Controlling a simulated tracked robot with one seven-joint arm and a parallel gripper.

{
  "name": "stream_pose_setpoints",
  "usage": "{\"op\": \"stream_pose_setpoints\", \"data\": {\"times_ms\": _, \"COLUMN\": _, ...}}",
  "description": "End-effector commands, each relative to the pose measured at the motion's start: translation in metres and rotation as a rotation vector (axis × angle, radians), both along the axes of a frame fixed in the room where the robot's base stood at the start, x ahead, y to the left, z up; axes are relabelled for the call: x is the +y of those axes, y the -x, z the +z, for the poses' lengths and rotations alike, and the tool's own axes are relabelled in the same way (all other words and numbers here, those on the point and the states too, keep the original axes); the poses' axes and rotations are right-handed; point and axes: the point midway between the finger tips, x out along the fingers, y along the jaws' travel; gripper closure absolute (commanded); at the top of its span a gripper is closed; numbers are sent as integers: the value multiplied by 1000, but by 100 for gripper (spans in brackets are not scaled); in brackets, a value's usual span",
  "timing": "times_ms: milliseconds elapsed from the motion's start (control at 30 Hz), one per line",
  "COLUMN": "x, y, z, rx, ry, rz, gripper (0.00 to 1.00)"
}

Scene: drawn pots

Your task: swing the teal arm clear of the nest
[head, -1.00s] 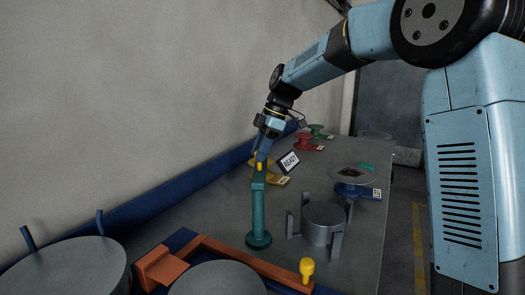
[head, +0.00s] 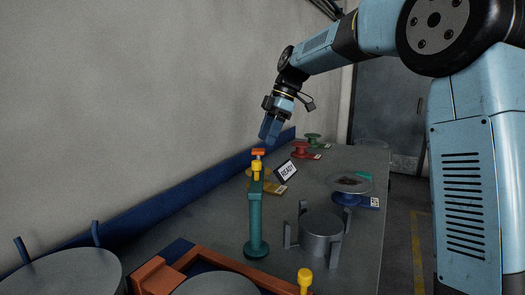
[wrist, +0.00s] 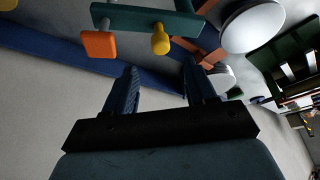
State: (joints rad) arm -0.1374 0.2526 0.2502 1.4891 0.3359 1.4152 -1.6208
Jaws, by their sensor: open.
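The teal arm (head: 256,190) sits on top of an upright teal post with a round foot. It carries a yellow knob (head: 256,168) and an orange end piece (head: 258,152). The grey cup-like holder with upright prongs (head: 320,232), which looks like the nest, stands to the right of the post, and the arm is not over it. My gripper (head: 268,139) is open and empty, just above the orange piece in the picture. In the wrist view, the fingers (wrist: 160,70) are apart, with the yellow knob (wrist: 160,40) and orange piece (wrist: 98,46) beyond them, untouched.
A READY sign (head: 286,171) stands behind the post. Red (head: 300,149), green (head: 313,140) and blue (head: 346,200) stands line the table further back. An orange-brown frame (head: 222,262) and a grey round drum (head: 62,275) are in front. A blue rail runs along the wall.

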Motion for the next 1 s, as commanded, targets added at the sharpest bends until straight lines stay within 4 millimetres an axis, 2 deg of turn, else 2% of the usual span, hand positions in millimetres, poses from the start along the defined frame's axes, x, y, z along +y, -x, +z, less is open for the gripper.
{"op": "stream_pose_setpoints", "data": {"times_ms": 100, "x": -8, "y": -4, "z": 21, "rx": -2, "ry": -1, "rz": -1, "gripper": 44}}
{"op": "stream_pose_setpoints", "data": {"times_ms": 333, "x": -17, "y": -7, "z": 45, "rx": 0, "ry": 0, "rz": 0, "gripper": 44}}
{"op": "stream_pose_setpoints", "data": {"times_ms": 800, "x": -21, "y": -7, "z": 50, "rx": 0, "ry": 2, "rz": -5, "gripper": 44}}
{"op": "stream_pose_setpoints", "data": {"times_ms": 1000, "x": -39, "y": 13, "z": 54, "rx": -7, "ry": 44, "rz": -132, "gripper": 44}}
